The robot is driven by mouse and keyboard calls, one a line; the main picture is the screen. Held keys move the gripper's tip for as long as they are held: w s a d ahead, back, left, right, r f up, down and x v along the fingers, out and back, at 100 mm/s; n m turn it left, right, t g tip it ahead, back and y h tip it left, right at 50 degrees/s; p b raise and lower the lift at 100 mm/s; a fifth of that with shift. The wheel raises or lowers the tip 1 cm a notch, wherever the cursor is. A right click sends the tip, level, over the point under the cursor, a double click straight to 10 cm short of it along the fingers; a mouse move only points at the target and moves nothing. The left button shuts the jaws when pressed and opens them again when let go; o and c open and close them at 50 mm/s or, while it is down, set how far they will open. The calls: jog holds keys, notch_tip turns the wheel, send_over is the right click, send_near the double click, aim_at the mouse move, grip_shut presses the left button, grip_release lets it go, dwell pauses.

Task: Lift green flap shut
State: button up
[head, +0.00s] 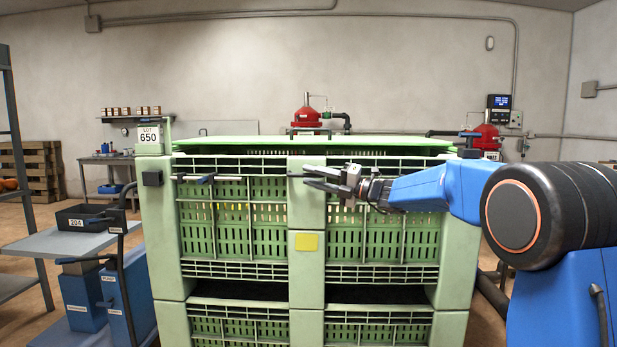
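A large pale green slatted bin (306,270) fills the middle of the head view. A brighter green flat panel (310,142), which looks like the flap, lies nearly level along the top of the bin. My gripper (306,178) reaches in from the right, in front of the upper slats near the middle post and below the panel. Its two dark fingers point left and are apart, with no object clearly held. A thin dark bar shows by the fingertips; I cannot tell whether they touch it.
A grey cart (70,241) with a black tray (84,217) stands at the left. Red valve bodies (306,118) stand behind the bin.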

jog(key=v, duration=1.5)
jog(key=shift+d, duration=0.3)
jog(key=shift+f, duration=0.1)
jog(key=shift+s, duration=0.15)
jog(key=s+f+n+g+h, duration=0.2)
jog(key=s+f+n+h, duration=0.15)
jog(key=s+n, duration=0.4)
jog(key=s+a+f+n+g+h, duration=0.15)
jog(key=s+f+n, duration=0.3)
jog(key=s, duration=0.55)
jog(key=s+f+n+g+h, duration=0.1)
jog(key=s+f+n+h, duration=0.3)
jog(key=s, duration=0.5)
jog(key=s+d+f+n+h, duration=0.4)
jog(key=s+d+f+n, duration=0.4)
jog(key=s+n, duration=0.2)
jog(key=s+d+f+n+t+h, duration=0.1)
jog(key=s+d+f+n+h, duration=0.4)
jog(key=s+d+f+n, duration=0.3)
jog(key=s+d+n, duration=0.1)
jog(key=s, duration=0.3)
jog(key=shift+f+n, duration=0.25)
jog(key=shift+n, duration=0.15)
jog(key=shift+t, duration=0.25)
